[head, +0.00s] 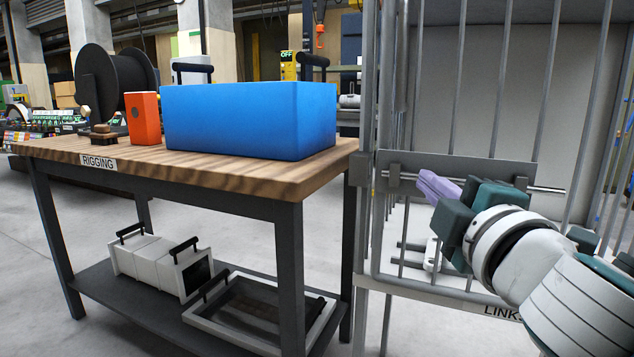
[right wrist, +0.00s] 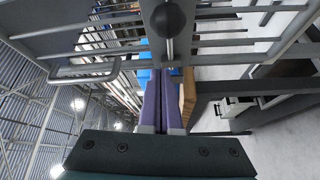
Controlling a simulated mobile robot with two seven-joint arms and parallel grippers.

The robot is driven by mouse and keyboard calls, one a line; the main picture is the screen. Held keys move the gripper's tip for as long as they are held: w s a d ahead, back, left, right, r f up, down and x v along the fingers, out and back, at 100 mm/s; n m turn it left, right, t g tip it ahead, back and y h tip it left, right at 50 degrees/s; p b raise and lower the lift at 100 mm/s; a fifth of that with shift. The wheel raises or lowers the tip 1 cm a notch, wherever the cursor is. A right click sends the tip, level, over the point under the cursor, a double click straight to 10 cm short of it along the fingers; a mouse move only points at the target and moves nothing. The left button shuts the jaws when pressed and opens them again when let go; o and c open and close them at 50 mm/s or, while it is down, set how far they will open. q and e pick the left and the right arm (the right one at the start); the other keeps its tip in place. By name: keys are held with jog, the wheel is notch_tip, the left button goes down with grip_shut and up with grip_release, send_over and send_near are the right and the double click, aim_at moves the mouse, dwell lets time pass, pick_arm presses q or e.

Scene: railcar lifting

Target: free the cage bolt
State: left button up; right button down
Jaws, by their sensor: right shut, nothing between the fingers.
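The cage bolt is a horizontal metal rod (head: 545,188) running through a grey plate (head: 470,166) on the front of the barred cage. In the right wrist view a dark round knob (right wrist: 168,18) on a short stem stands out from the cage bars, just beyond my fingertips. My right gripper (head: 428,183) is in front of the plate, its purple fingers closed together and empty. The fingers also show in the right wrist view (right wrist: 163,82), pointing toward the knob. I cannot tell whether they touch it. In the head view my gripper hides part of the rod. My left gripper is out of view.
A wooden-topped table (head: 240,182) labelled RIGGING stands left of the cage, close to its post. Open floor (head: 100,240) lies to the left.

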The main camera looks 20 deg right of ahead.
pick_arm(q)
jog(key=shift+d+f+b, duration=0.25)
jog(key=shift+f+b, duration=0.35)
jog(key=shift+b, duration=0.05)
pick_arm(e)
jog(key=v, duration=1)
jog(key=shift+d, duration=0.15)
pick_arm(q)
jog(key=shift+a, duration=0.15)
